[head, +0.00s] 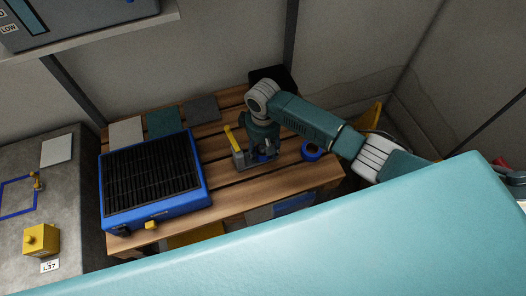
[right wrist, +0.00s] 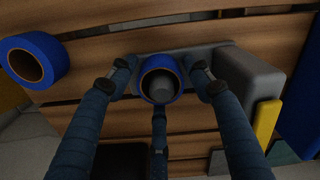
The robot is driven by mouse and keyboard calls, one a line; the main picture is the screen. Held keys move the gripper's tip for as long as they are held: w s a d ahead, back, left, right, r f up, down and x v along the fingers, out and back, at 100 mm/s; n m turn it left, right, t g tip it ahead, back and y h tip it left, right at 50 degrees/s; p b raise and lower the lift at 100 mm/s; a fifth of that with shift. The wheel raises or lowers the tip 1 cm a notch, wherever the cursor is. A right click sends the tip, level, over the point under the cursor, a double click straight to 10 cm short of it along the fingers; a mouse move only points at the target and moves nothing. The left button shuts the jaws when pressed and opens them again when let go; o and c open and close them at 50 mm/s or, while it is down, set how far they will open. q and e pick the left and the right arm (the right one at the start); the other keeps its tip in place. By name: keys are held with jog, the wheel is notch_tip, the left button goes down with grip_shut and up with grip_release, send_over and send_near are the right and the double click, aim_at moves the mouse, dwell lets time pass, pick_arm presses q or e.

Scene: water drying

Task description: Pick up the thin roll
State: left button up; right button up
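A small blue roll (right wrist: 146,88) sits around an upright grey post on a grey base (right wrist: 190,57). In the head view, the base (head: 243,164) stands on the wooden table, with part of this roll showing between my fingers. A second, bigger-looking blue roll (head: 312,156) lies to the right of the base; it also shows at the left of the right wrist view (right wrist: 50,62). I cannot tell surely which is the thin one. My right gripper (head: 262,152) points down over the post, its fingers spread around the small roll with gaps visible. My left gripper is out of view.
A yellow bar (head: 232,138) rises at the base's left side, beside a grey block (right wrist: 248,78). A blue box with a black grille (head: 150,175) fills the table's left. Flat dark and light squares (head: 164,122) lie behind it. My own pale teal body hides the foreground.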

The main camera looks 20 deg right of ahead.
jog(key=c, duration=0.5)
jog(key=shift+r, duration=0.1)
